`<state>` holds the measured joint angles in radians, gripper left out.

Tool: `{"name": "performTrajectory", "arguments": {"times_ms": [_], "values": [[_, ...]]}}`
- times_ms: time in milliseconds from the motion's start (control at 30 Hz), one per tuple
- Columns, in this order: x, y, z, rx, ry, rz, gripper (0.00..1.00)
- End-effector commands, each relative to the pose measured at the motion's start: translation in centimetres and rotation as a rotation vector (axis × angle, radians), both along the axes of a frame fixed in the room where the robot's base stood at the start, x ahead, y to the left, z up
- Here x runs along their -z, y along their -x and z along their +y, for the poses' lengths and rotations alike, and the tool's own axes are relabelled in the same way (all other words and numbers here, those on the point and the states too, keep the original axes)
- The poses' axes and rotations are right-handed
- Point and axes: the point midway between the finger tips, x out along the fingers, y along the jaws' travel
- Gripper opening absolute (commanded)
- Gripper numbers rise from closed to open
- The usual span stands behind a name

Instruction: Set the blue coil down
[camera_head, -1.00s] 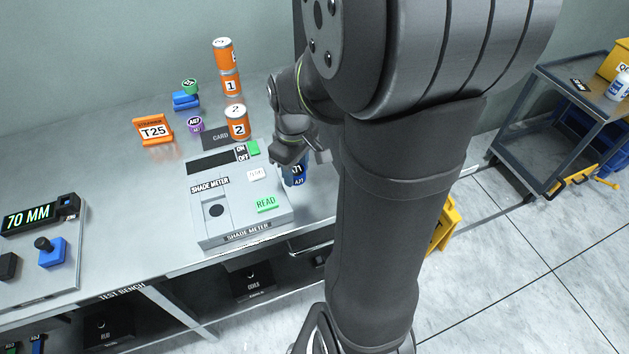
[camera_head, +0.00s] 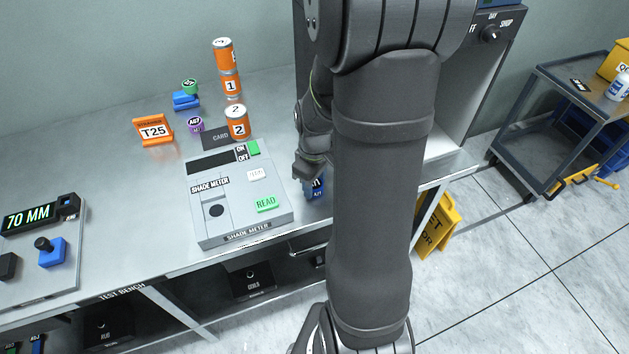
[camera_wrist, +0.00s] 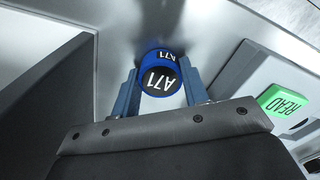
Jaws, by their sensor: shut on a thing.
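In the head view the blue coil (camera_head: 316,188) is just right of the shade meter (camera_head: 238,230), partly hidden by my gripper (camera_head: 312,178) and arm. The coil is low over the bench (camera_head: 120,220); I cannot tell whether it touches the surface.
A blue block (camera_head: 186,101) is farther back. A grey cabinet (camera_head: 468,90) stands at the right. My arm hides much of the bench's right part.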

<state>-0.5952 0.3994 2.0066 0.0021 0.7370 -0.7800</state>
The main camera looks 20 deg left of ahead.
Motion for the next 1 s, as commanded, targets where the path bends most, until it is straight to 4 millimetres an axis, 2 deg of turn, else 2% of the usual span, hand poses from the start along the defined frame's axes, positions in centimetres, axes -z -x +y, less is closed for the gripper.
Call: {"name": "performTrajectory", "arguments": {"times_ms": [200,233,333,600,733,867,1000], "values": [[0.3,0.0,0.0,0.0,0.001,0.001,0.19],[0.3,0.0,0.0,0.0,0.0,0.0,0.45],[0.3,0.0,0.0,0.0,0.0,0.0,0.63],[0.2,0.0,0.0,-0.001,0.0,0.0,0.63],[-0.4,0.0,0.1,-0.001,-0.002,-0.002,0.63],[-2.2,-0.1,0.1,-0.001,-0.003,-0.005,0.63],[-4.9,-0.1,0.1,0.0,-0.003,-0.005,0.63]]}}
